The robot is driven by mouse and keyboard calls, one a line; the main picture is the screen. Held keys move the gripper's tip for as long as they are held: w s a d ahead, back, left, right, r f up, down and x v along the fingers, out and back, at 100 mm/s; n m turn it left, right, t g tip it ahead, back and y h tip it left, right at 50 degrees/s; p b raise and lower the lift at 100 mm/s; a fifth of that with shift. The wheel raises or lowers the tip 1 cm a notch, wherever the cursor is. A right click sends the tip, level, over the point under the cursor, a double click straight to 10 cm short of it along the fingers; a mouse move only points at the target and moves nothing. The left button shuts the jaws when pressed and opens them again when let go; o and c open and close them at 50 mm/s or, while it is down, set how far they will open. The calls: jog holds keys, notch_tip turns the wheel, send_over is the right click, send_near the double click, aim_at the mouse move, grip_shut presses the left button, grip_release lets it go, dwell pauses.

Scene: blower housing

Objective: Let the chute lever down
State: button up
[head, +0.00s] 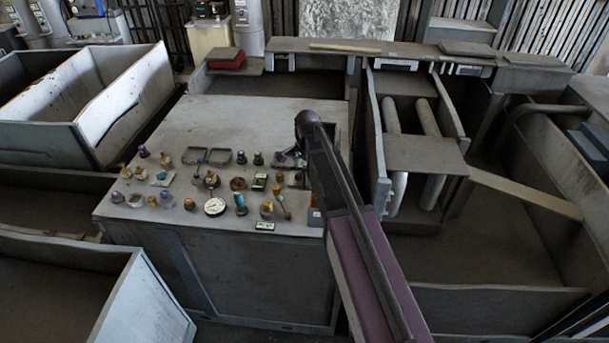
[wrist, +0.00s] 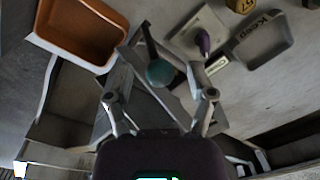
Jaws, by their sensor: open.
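In the wrist view a teal round knob (wrist: 160,72) shows between the fingers of my open gripper (wrist: 168,60); I cannot tell if they touch it. A purple-handled control (wrist: 203,41) stands on a pale plate just beyond the right finger. I cannot tell which control is the chute lever; no readable label names it. In the head view my gripper (head: 290,158) is over the right side of the grey control desk (head: 270,118), partly hidden by my arm.
Several knobs and gauges crowd the desk front, with a white dial (head: 215,206) among them. The wrist view shows an orange-lined tray (wrist: 82,28) and a grey tray marked "Keep" (wrist: 268,42). The desk's back half is clear. Metal bins (head: 75,105) stand at left.

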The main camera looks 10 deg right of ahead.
jog(key=shift+f+b, duration=0.35)
jog(key=shift+f, duration=0.2)
jog(key=shift+a, duration=0.1)
grip_shut()
